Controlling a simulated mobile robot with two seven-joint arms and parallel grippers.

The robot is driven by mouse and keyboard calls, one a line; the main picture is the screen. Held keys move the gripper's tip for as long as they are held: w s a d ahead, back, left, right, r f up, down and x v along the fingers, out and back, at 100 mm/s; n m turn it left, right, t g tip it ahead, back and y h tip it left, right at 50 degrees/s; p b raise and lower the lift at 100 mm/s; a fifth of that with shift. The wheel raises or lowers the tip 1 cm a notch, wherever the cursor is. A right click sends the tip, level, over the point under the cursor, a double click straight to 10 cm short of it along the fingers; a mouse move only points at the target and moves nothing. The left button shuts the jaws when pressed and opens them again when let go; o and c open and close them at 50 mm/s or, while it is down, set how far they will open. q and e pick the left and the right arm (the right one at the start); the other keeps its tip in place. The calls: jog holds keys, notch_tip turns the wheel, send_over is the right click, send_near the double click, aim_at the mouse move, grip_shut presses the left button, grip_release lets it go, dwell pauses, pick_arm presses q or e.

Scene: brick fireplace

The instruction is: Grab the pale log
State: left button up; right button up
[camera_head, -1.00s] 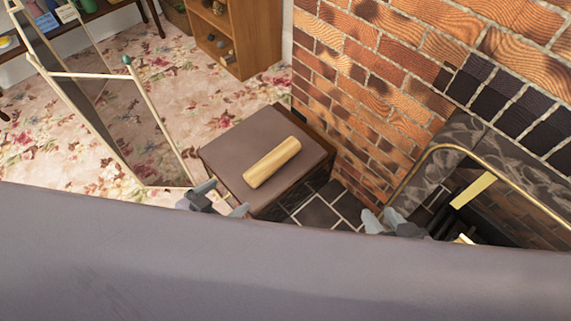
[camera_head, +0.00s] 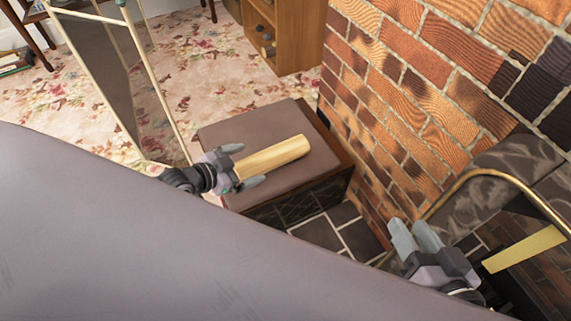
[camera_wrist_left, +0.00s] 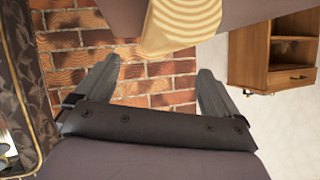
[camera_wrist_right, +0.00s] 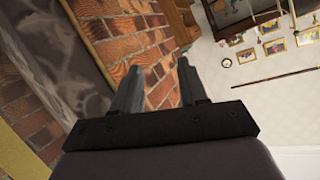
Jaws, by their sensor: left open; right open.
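The pale log (camera_head: 275,156) lies on the brown cushioned top of a low box seat (camera_head: 222,134). My left gripper (camera_head: 246,166) is open at the log's near left end, with its fingers on either side of that end in the head view. In the left wrist view the log's end (camera_wrist_left: 180,25) shows at the top, between and beyond the open fingers (camera_wrist_left: 155,85); I cannot tell whether they touch it. My right gripper (camera_head: 416,236) is open and empty, in front of the fireplace. The right wrist view shows its fingers (camera_wrist_right: 158,88) with nothing between them.
A brick wall (camera_head: 420,90) rises right behind the box seat. The fireplace surround with a brass rim (camera_head: 500,180) is at the right. A folding screen (camera_head: 115,60) stands on the floral carpet at the left. Dark tiles (camera_head: 340,230) lie before the hearth.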

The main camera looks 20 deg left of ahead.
aim_at(266, 157)
pick_arm(q)
jog(key=shift+w+a+f+b, duration=0.1)
jog(key=shift+w+f+b, duration=0.2)
jog(key=shift+w+f, duration=0.3)
jog(key=shift+w, duration=0.25)
jog(key=b+x, duration=0.2)
jog(key=x, duration=0.1)
jog(key=b+x, duration=0.2)
jog(key=shift+w+d+f, duration=0.1)
jog(key=shift+w+d, duration=0.1)
jog(key=shift+d, duration=0.3)
jog(key=shift+w+d, duration=0.1)
jog(key=shift+w, duration=0.1)
pick_arm(e)
jog(key=d+t, duration=0.1)
jog(key=d+n+t, duration=0.1)
jog(key=d, duration=0.1)
jog(key=shift+s+f+h, duration=0.15)
jog(key=shift+h, duration=0.15)
pick_arm(q)
jog(key=shift+c, duration=0.3)
jog(key=c, duration=1.4)
jog(key=shift+o, duration=0.2)
